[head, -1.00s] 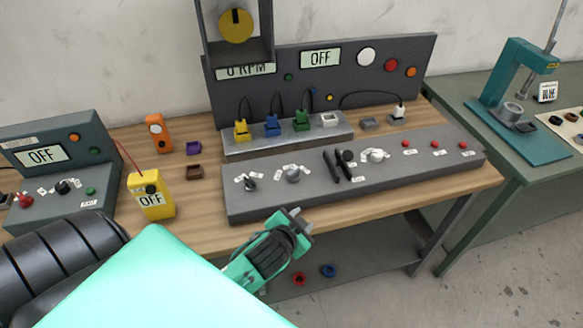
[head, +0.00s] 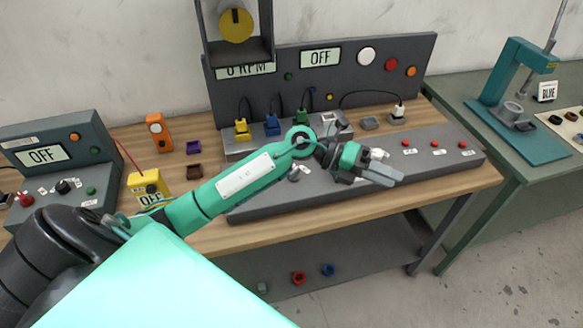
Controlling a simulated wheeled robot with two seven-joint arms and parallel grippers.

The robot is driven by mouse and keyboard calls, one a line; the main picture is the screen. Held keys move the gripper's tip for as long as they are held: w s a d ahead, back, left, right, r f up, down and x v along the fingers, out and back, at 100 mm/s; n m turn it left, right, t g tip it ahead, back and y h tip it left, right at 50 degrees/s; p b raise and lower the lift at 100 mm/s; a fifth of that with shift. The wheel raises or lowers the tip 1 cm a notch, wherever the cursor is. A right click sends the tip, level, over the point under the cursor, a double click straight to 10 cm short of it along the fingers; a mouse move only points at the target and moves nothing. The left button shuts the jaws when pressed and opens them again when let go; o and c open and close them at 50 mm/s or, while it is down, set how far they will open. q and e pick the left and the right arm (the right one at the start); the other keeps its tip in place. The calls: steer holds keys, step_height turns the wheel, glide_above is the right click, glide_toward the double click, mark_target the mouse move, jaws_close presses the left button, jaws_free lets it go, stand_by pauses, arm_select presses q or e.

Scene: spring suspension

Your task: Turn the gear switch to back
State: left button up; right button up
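The long grey control console (head: 455,168) lies along the front of the wooden bench. A silver knob (head: 294,174) on it shows just below my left forearm. The other knobs and the dark levers in its left and middle parts are mostly hidden behind my arm and gripper. The labels are too small to read, so I cannot tell which control is the gear switch. My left gripper (head: 385,171) is over the middle of the console, fingers pointing right. I cannot tell whether it is open or touches a control. My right gripper is not in view.
A panel reading OFF (head: 320,58) stands behind the console. A yellow meter (head: 149,187) and a grey control box (head: 42,156) are at the left. Red buttons (head: 435,143) sit on the console's right. A teal press (head: 522,95) stands on the right table.

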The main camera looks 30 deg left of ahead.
arm_select(q)
steer(key=w+a+f+m+g+y, duration=0.2)
steer(key=a+f+y, duration=0.2)
steer(key=a+y, duration=0.45)
step_height(320, 180, up, 2)
steer(key=n+g+y, duration=0.2)
steer(key=y, duration=0.5)
glide_above(293, 174)
steer(key=f+p, duration=0.1)
steer(key=f, duration=0.3)
steer(key=f+p, duration=0.1)
steer(key=f, duration=0.4)
steer(key=f+p, duration=0.2)
steer(key=f, duration=0.2)
steer(key=shift+w+a+f, duration=0.15)
steer(key=shift+a+f, duration=0.1)
steer(key=shift+a, duration=0.15)
jaws_close()
